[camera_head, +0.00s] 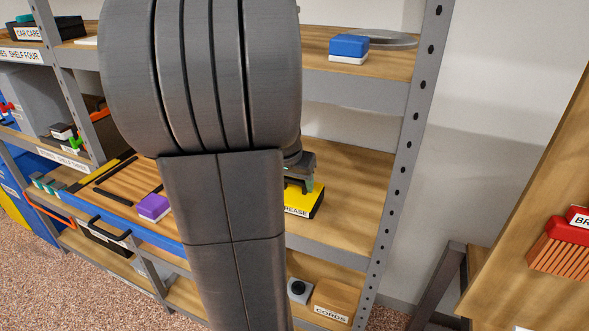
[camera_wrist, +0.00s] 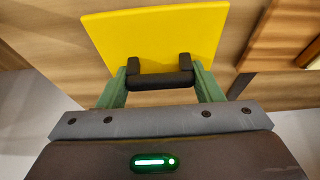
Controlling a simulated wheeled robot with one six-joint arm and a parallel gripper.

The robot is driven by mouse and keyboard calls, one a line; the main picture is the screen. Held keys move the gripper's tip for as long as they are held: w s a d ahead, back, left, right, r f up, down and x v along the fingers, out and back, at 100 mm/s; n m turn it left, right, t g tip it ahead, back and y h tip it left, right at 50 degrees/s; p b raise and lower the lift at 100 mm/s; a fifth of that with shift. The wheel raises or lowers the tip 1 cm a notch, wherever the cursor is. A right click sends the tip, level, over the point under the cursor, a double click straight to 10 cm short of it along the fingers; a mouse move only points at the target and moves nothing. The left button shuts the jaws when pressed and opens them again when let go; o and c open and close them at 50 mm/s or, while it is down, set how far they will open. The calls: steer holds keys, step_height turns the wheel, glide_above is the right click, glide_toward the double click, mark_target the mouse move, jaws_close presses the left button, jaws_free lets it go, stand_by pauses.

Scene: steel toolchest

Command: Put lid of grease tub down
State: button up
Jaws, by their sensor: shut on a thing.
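The yellow lid (camera_wrist: 160,38) with a black bar handle (camera_wrist: 160,80) fills the upper middle of the wrist view. My gripper (camera_wrist: 160,86) is shut on the handle, with one green finger at each end of it. In the head view my gripper (camera_head: 304,184) shows just right of my arm, over a yellow item (camera_head: 312,203) at the middle shelf with a white label ending in "REASE". My arm hides its left part. I cannot tell whether this is the lid alone or a tub with it, nor whether it touches the shelf.
The wooden shelf (camera_head: 352,190) is clear to the right, up to a grey upright (camera_head: 405,140). A purple and white block (camera_head: 153,207) sits left of my arm near a blue-edged wooden tray (camera_head: 130,220). A blue and white block (camera_head: 348,48) stands on the shelf above.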

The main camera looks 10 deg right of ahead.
mark_target(300, 181)
steer(key=w+d, duration=0.1)
steer(key=w+d+f+p, duration=0.1)
steer(key=w, duration=0.1)
steer(key=shift+w+d, duration=0.1)
steer(key=shift+w, duration=0.05)
steer(key=shift+f, duration=0.25)
steer(key=shift+f+b, duration=0.65)
steer(key=shift+b, duration=0.05)
steer(key=o, duration=1)
steer(key=shift+r, duration=0.1)
steer(key=shift+c, duration=0.2)
